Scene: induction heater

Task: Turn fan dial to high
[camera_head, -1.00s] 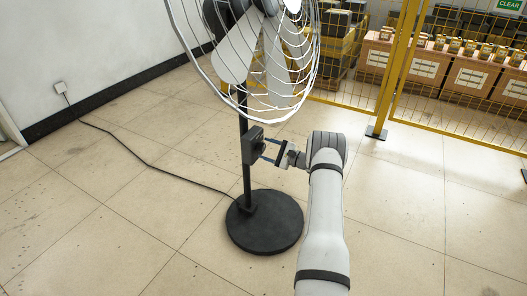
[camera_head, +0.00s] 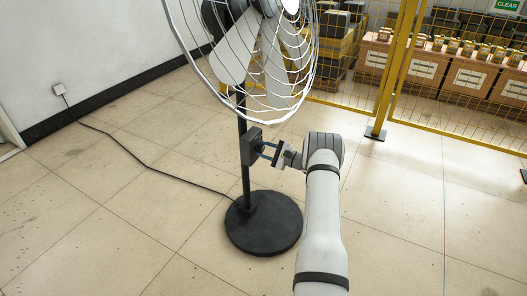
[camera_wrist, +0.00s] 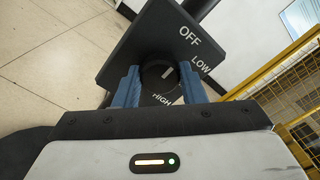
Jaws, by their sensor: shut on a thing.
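The black fan dial (camera_wrist: 158,88) is a round knob on the dark control box (camera_wrist: 142,45) of the standing fan. White labels OFF, LOW and HIGH are printed around it. A short white mark on the dial slants up and right, on the side of OFF and LOW; I cannot tell exactly which it meets. My gripper (camera_wrist: 160,77) has its blue fingers on both sides of the dial, shut on it. In the head view the box (camera_head: 251,146) is on the fan's pole and my gripper (camera_head: 267,149) reaches it from the right.
The fan's wire cage (camera_head: 245,60) hangs close above my gripper. Its round black base (camera_head: 263,222) is on the tiled floor, with a cable (camera_head: 150,165) running to a wall socket. A yellow mesh fence (camera_head: 455,130) stands behind on the right. Floor around is clear.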

